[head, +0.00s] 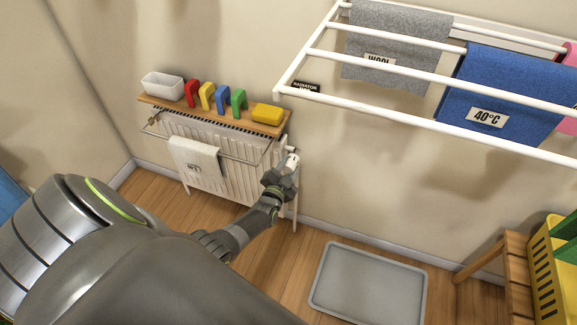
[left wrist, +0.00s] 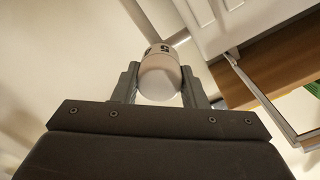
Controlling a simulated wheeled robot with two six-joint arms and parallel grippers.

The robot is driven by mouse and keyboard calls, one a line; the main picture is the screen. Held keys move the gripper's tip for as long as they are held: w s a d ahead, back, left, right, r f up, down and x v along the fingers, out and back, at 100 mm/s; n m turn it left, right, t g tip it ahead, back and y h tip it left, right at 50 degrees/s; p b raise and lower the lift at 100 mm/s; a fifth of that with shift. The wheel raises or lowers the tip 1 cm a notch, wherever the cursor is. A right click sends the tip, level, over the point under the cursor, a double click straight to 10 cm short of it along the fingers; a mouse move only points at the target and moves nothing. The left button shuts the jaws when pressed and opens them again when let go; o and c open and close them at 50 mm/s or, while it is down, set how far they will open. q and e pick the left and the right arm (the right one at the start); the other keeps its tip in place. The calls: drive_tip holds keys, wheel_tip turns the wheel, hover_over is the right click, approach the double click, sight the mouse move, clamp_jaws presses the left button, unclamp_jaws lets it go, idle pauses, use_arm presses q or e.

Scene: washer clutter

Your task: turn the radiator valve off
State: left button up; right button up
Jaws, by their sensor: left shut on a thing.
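The radiator valve is a white knob (left wrist: 160,76) with dark marks on it, seen in the left wrist view between the two fingers of my left gripper (left wrist: 160,88). The fingers touch it on both sides and are shut on it. In the head view the valve knob (head: 292,158) shows at the right end of the white radiator (head: 238,178), and my left gripper (head: 282,174) reaches it from below. A small black radiator label (head: 306,87) is on the wall above. My right gripper is not in view.
A wooden shelf (head: 160,103) above the radiator holds a white bin (head: 162,86), coloured arches and a yellow sponge (head: 267,113). A white towel (head: 195,160) hangs in front. A drying rack (head: 400,75) juts out at upper right. A grey tray (head: 368,285) lies on the floor.

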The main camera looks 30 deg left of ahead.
use_arm(q)
drive_tip(key=m, duration=0.2)
drive_tip(key=shift+m, duration=0.3)
drive_tip(key=shift+d+f+m+p, duration=0.1)
drive_tip(key=shift+m+p, duration=0.3)
drive_tip(key=shift+m, duration=0.6)
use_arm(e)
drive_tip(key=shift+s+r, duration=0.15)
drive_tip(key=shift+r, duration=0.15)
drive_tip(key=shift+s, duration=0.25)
use_arm(q)
drive_tip(key=o, duration=1)
drive_tip(key=shift+c, duration=0.2)
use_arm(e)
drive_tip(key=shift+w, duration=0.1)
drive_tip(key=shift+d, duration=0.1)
